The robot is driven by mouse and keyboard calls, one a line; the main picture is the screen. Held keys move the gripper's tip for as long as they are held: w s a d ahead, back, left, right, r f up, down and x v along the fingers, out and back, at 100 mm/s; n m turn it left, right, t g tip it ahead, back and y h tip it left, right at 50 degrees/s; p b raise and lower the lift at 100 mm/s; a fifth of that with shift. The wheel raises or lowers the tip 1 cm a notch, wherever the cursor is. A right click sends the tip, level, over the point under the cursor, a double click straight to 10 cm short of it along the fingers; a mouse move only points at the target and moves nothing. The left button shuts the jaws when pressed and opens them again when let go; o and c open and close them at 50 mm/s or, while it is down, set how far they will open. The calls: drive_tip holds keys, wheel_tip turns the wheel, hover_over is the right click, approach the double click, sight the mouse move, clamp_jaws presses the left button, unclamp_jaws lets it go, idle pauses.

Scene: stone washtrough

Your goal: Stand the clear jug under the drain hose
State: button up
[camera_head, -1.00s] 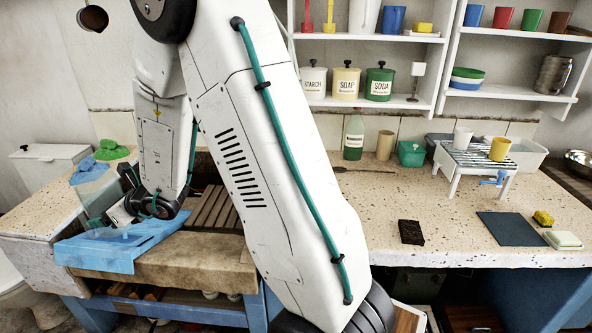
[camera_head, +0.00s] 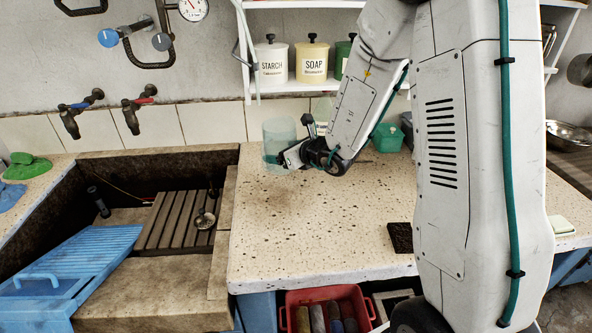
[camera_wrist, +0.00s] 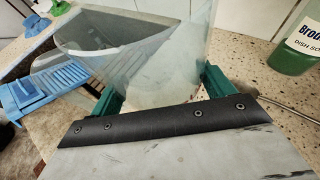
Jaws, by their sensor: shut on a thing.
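The clear jug (camera_head: 279,137) is see-through, pale and bluish, and looks upright over the back left part of the speckled counter. My gripper (camera_head: 284,157) is shut on it from the right, low on its side. In the wrist view the jug (camera_wrist: 150,62) fills the space between my two green fingers (camera_wrist: 160,90). I cannot tell whether its base touches the counter. A thin grey hose (camera_head: 244,50) hangs at the left end of the shelf, above and left of the jug. I cannot tell whether it is the drain hose.
The stone trough (camera_head: 105,225) with a wooden slatted board and a blue washboard (camera_head: 85,265) lies left. Behind the jug are a tiled wall and a shelf of canisters (camera_head: 312,62). A green tub (camera_head: 387,137) stands right. The counter's (camera_head: 310,225) front middle is clear.

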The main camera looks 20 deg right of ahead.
drive_tip(key=s+d+f+n+y, duration=0.2)
drive_tip(key=s+d+f, duration=0.1)
drive_tip(key=s+f, duration=0.15)
drive_tip(key=shift+g, duration=0.5)
drive_tip(key=w+a, duration=0.2)
drive_tip(key=w, duration=0.2)
drive_tip(key=w+a, duration=0.1)
drive_tip(key=w, duration=0.4)
drive_tip(key=w+a+f, duration=0.1)
drive_tip(key=w+a, duration=0.1)
drive_tip(key=w, duration=0.3)
drive_tip(key=shift+a, duration=0.3)
drive_tip(key=shift+f, duration=1.75)
